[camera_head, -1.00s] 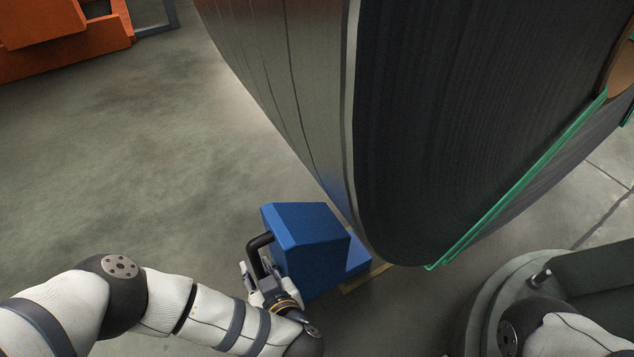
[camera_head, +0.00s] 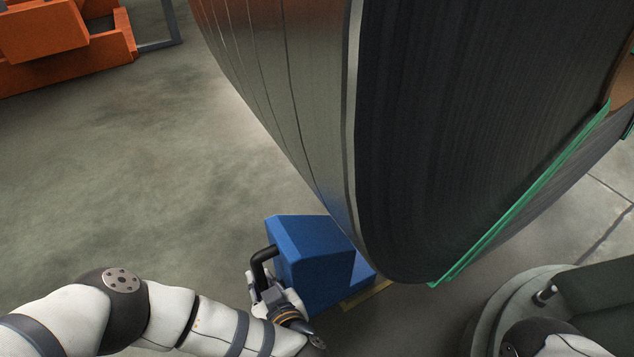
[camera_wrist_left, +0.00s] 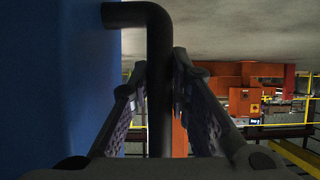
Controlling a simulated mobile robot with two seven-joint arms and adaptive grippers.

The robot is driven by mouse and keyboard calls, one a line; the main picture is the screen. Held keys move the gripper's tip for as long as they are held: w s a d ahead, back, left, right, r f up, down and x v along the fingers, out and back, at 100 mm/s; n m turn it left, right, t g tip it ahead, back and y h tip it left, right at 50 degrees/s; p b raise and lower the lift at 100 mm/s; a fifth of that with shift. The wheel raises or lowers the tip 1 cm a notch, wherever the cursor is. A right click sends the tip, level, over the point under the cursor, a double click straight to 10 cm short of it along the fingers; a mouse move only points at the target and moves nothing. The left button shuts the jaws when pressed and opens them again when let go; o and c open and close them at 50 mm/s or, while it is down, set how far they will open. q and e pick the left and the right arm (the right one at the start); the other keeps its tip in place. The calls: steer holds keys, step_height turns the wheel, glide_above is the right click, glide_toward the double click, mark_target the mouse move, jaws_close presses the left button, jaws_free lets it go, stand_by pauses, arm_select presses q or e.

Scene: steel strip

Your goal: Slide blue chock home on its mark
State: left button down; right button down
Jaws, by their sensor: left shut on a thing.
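The blue chock (camera_head: 312,258) stands on the floor at the foot of the big steel coil (camera_head: 450,130). Its low sloping end points right and meets the coil's lower edge in the picture; whether they touch I cannot tell. A yellow floor mark (camera_head: 369,296) shows along the chock's lower right side, partly covered. My left gripper (camera_head: 268,290) is shut on the chock's black handle (camera_head: 264,258). In the left wrist view the handle (camera_wrist_left: 158,40) runs down between the two fingers (camera_wrist_left: 158,95), with the blue face (camera_wrist_left: 60,70) beside it. My right gripper is out of view.
A green strip (camera_head: 520,195) runs along the coil's right side. Orange machinery (camera_head: 60,40) stands at the far upper left and also shows in the left wrist view (camera_wrist_left: 245,100), with yellow rails. The floor left of the chock is clear.

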mark_target(280, 274)
arm_select(q)
steer(key=shift+w+d+f+b, duration=0.1)
steer(key=shift+w+d+b, duration=0.45)
steer(key=shift+d, duration=0.35)
steer(key=shift+w+d+f+b, duration=0.1)
steer(key=shift+w+d+b, duration=0.4)
steer(key=shift+d, duration=0.35)
steer(key=shift+w+d+r+b, duration=0.1)
steer(key=shift+w+d+b, duration=0.3)
steer(key=shift+d+b, duration=0.15)
steer(key=shift+w+d+b, duration=0.35)
steer(key=shift+d+b, duration=0.05)
steer(key=shift+d, duration=0.25)
steer(key=w+d, duration=0.4)
steer(key=d, duration=0.2)
steer(key=c, duration=1.4)
jaws_free()
steer(key=shift+c, duration=0.2)
